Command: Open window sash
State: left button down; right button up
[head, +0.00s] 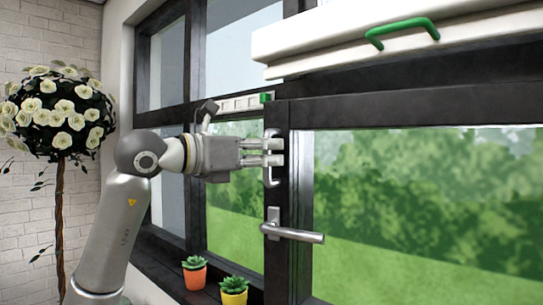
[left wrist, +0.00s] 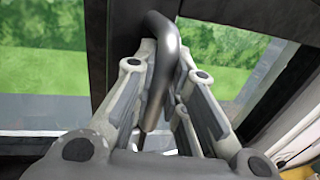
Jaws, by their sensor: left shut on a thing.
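The window sash (head: 302,187) is a dark-framed glazed panel at the right of the head view, with greenery showing through its glass. A grey upright pull handle (head: 270,178) is on its left stile. My left gripper (head: 275,152) is shut on this pull handle; in the left wrist view the curved grey bar (left wrist: 165,45) runs between the two fingers. A grey lever handle (head: 292,233) sits just below, its grip pointing right and nearly level. I cannot see a clear gap at the sash edge. My right gripper is out of view.
A white box-like piece (head: 350,45) with a green handle (head: 402,32) juts out above the sash. Two small potted succulents, one orange (head: 194,276) and one yellow (head: 233,298), stand on the sill below my gripper. A white-flowered tree (head: 60,130) stands far left.

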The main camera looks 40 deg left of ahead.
pick_arm(q)
jog(key=c, duration=1.5)
grip_release()
jog(key=shift+o, duration=0.2)
jog(key=v, duration=1.2)
